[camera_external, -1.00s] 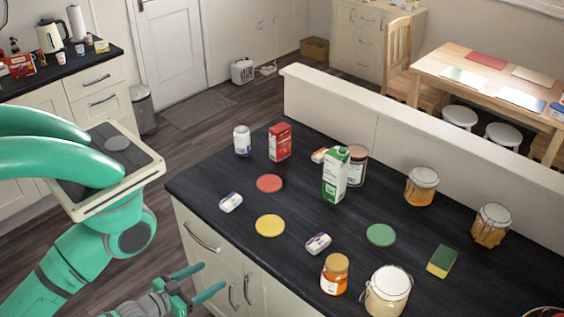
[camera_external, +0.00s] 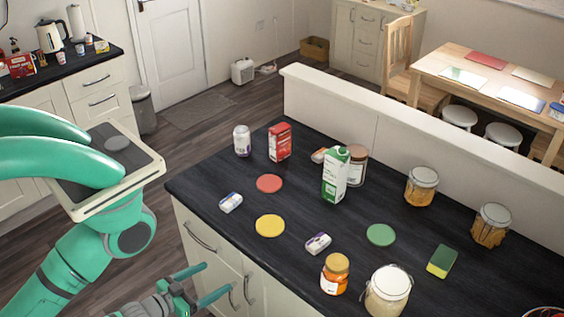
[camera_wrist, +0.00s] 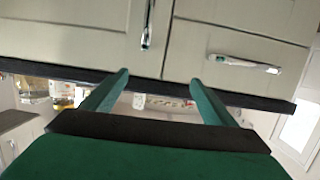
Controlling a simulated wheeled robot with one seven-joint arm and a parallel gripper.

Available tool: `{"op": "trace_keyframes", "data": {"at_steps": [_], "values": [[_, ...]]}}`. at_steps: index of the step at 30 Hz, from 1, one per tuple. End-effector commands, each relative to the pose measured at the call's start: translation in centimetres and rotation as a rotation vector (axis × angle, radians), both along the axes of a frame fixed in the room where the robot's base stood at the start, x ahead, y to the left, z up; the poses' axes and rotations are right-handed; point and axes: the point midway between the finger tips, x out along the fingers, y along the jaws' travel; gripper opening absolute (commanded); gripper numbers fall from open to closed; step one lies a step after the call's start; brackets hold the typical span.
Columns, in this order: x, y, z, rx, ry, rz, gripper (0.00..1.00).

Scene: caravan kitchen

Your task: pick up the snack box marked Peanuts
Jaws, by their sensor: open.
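Several small packets lie on the dark counter (camera_external: 400,270) in the external view. One whitish packet (camera_external: 230,202) is near its left edge, another (camera_external: 318,243) is near the front, and an orange-and-white one (camera_external: 319,155) is partly hidden behind the green-and-white carton. A red box (camera_external: 280,142) stands at the back left. Their print is too small to read, so I cannot tell which is marked Peanuts. My gripper (camera_external: 217,277) is open and empty, in front of the cabinet doors below the counter top. In the wrist view, its fingers (camera_wrist: 160,77) point at cabinet fronts.
A green-and-white carton (camera_external: 336,174), a white can (camera_external: 242,140), an orange jar (camera_external: 335,274) and several larger jars stand on the counter. A low wall (camera_external: 400,140) runs behind.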

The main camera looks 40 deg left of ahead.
Motion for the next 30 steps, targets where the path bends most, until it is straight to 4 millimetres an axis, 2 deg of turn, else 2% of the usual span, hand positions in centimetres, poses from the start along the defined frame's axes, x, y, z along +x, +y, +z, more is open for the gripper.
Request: {"op": "trace_keyframes", "data": {"at_steps": [11, 15, 18, 21, 24, 26, 30], "values": [[-1.7, -4.0, -7.6, -0.054, 0.297, 0.169, 0.80], [-2.4, -5.8, -10.6, -0.084, 0.452, 0.312, 0.80], [-2.9, -6.7, -12.0, -0.104, 0.556, 0.440, 0.80], [-3.2, -7.2, -12.5, -0.118, 0.642, 0.587, 0.80], [-3.4, -7.3, -12.2, -0.129, 0.709, 0.750, 0.80], [-3.5, -7.2, -11.6, -0.134, 0.739, 0.856, 0.80], [-3.7, -6.4, -9.1, -0.140, 0.777, 1.123, 0.80]]}}
